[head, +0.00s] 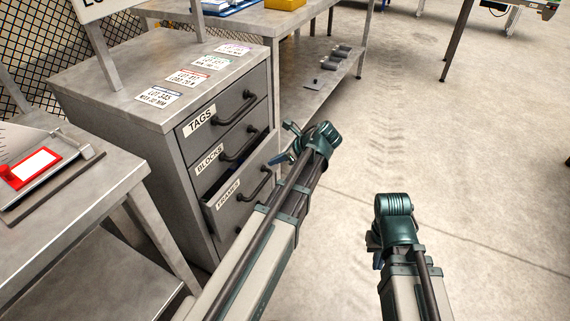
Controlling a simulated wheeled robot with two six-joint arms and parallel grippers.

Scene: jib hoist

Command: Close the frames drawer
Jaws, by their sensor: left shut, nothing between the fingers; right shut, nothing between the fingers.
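The frames drawer (236,207) is the lowest labelled drawer of the grey metal cabinet (150,120). It stands pulled out, with a dark gap showing above its front panel. Its dark bar handle (258,186) is on the front. My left gripper (284,146) is shut and empty, to the right of the cabinet front near the frames drawer; I cannot tell whether it touches the drawer. My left forearm hides part of the drawer's right and lower side. My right gripper (374,250) is shut and empty over the floor, well away from the cabinet.
The tags drawer (222,107) and blocks drawer (228,155) sit above and look shut. Several labelled cards (188,77) lie on the cabinet top. A metal bench (85,195) with a red-framed card stands at left. Another table (250,22) stands behind. Floor at right is clear.

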